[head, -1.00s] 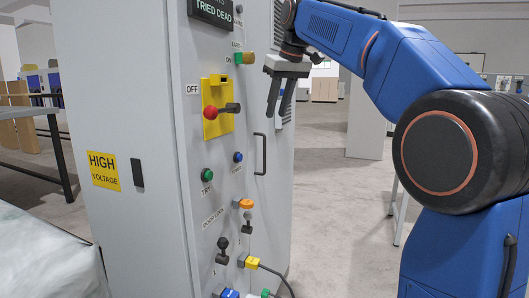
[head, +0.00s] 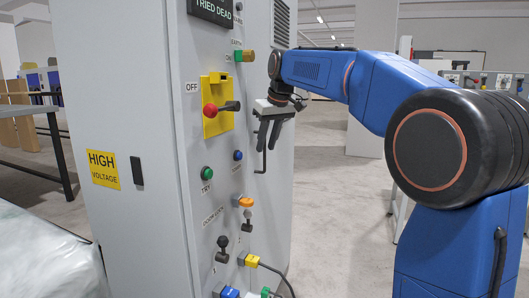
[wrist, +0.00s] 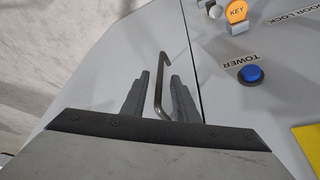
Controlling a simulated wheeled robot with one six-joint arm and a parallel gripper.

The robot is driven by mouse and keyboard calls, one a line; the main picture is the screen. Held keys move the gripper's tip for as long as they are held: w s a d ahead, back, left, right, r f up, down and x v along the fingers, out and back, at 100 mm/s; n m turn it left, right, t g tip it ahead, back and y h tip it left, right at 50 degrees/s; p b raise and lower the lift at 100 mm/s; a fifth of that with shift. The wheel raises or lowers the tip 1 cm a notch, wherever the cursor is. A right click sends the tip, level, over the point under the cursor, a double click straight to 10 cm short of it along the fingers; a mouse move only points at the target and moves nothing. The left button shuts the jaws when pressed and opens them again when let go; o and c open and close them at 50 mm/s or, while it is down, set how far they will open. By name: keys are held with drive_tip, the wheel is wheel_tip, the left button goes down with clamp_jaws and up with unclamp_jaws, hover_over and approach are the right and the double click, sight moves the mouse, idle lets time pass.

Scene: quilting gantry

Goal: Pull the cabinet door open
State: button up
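The grey cabinet door (head: 277,200) is the narrow panel at the right of the cabinet front, and it looks closed. It carries a dark upright bar handle (head: 264,162), whose upper part is hidden behind my gripper (head: 267,148). In the wrist view the handle (wrist: 161,70) runs between the two fingertips of my gripper (wrist: 160,77). The fingers stand apart on either side of the bar, with gaps visible. In that view the door (wrist: 110,72) lies left of a seam.
Left of the door, the control panel carries a yellow plate with a red-knobbed switch (head: 210,110), a blue button (head: 238,156) and an orange key (head: 246,202). A cable (head: 275,268) loops out low down. The floor right of the cabinet (head: 330,200) is clear.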

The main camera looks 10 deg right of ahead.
sight(265, 148)
drive_tip(key=shift+x, duration=1.75)
drive_tip(key=shift+c, duration=0.3)
clamp_jaws()
